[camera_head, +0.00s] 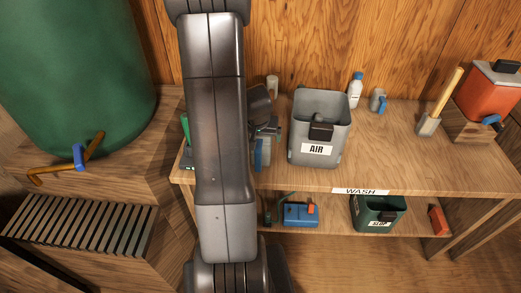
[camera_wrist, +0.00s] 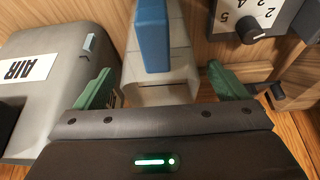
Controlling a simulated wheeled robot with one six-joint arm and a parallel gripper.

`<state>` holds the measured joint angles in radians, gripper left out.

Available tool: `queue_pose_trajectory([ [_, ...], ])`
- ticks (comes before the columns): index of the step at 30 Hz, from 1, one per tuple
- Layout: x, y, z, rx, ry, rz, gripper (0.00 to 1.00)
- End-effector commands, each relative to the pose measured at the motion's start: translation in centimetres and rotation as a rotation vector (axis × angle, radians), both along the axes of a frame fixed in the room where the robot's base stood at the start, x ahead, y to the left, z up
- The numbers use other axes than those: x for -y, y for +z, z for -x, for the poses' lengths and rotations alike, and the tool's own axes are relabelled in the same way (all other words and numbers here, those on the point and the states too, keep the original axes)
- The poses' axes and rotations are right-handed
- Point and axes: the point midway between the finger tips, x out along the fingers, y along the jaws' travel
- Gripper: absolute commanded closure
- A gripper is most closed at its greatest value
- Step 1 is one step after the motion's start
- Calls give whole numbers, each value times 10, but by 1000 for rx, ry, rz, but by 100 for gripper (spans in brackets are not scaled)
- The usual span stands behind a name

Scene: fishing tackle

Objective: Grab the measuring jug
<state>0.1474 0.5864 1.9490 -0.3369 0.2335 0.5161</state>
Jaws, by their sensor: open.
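A pale grey vessel with a blue upright handle, apparently the measuring jug (camera_wrist: 180,62), stands ahead of my gripper (camera_wrist: 163,84) in the wrist view. My two green fingers are open, one on each side of its near end. I see no finger clearly pressing on it. In the head view, a grey and blue part of what looks like the same jug (camera_head: 262,155) shows just right of my arm, which hides the rest. A smaller grey cup with a blue handle (camera_head: 378,101) stands farther right on the bench.
The grey AIR bin (camera_head: 331,116) stands close beside the jug and also fills the left of the wrist view (camera_wrist: 62,72). A numbered dial (camera_wrist: 258,18) is at right there. A white bottle (camera_head: 356,92) and an orange container (camera_head: 489,93) stand farther along the bench. Bare wood lies right of the bin.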

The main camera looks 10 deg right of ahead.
Motion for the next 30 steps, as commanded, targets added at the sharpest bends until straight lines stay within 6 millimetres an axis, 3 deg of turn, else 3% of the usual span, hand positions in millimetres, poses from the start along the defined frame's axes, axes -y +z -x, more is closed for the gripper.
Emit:
queue_pose_trajectory([
  [5, 3, -19, -6, -2, 1, 1, 6],
  [14, 3, -21, -8, 1, 0, 0, 6],
  [24, 3, -21, -8, 0, 0, 0, 72],
  [30, 3, -20, -8, 1, 0, 0, 72],
])
